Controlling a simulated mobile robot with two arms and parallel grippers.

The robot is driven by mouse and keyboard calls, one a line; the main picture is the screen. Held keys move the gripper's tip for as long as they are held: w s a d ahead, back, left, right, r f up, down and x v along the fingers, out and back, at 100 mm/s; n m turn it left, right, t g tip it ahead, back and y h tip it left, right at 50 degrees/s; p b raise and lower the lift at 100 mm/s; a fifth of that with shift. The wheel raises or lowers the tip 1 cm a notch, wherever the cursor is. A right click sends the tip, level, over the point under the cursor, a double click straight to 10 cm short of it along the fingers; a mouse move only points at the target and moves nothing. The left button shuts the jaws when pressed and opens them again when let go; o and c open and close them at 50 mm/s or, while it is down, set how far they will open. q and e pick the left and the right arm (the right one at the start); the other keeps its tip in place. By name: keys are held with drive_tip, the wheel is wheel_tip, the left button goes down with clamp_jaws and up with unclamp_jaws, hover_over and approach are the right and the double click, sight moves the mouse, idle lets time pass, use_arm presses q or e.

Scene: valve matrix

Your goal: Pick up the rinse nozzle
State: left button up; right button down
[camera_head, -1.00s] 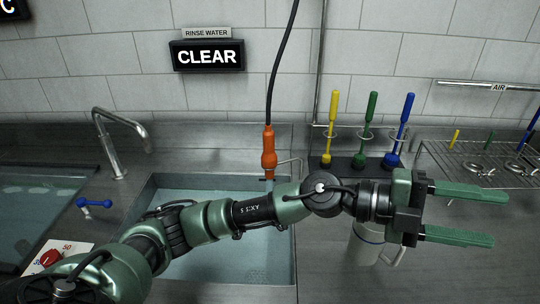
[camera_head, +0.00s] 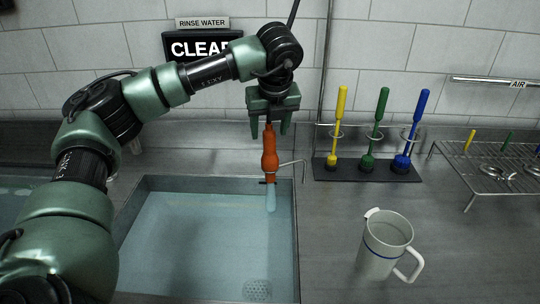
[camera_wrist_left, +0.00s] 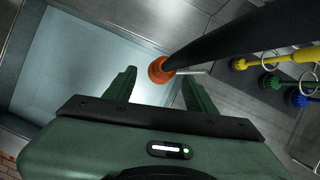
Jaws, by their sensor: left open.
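The orange rinse nozzle (camera_head: 269,155) hangs upright on its dark hose over the right back part of the sink, beside a wire holder (camera_head: 293,167). Its tip is pale and points down. My left gripper (camera_head: 270,130) is above the nozzle, pointing down, with its green fingers open on either side of the nozzle's top. In the left wrist view the orange nozzle end (camera_wrist_left: 160,70) shows between the finger tips, and the black hose runs up to the right. I cannot tell whether a finger touches it. My right gripper is not in view.
The sink (camera_head: 297,240) holds water. A white jug (camera_head: 385,245) stands on the counter to the right. Yellow, green and blue brushes (camera_head: 376,125) stand in a rack at the back, with a wire rack (camera_head: 490,165) further right. A "CLEAR" sign (camera_head: 190,47) is on the wall.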

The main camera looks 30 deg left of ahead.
sight(270, 132)
use_arm(q)
drive_tip(key=x, duration=0.1)
drive_tip(key=p+x, duration=0.1)
drive_tip(key=x, duration=0.1)
drive_tip(key=p+x, duration=0.1)
drive_tip(key=shift+w+a+f, duration=0.1)
drive_tip(key=shift+w+f, duration=0.05)
drive_tip(key=shift+w, duration=0.2)
drive_tip(key=shift+f, duration=0.25)
clamp_jaws()
drive_tip(key=shift+w, duration=0.1)
idle(0.8)
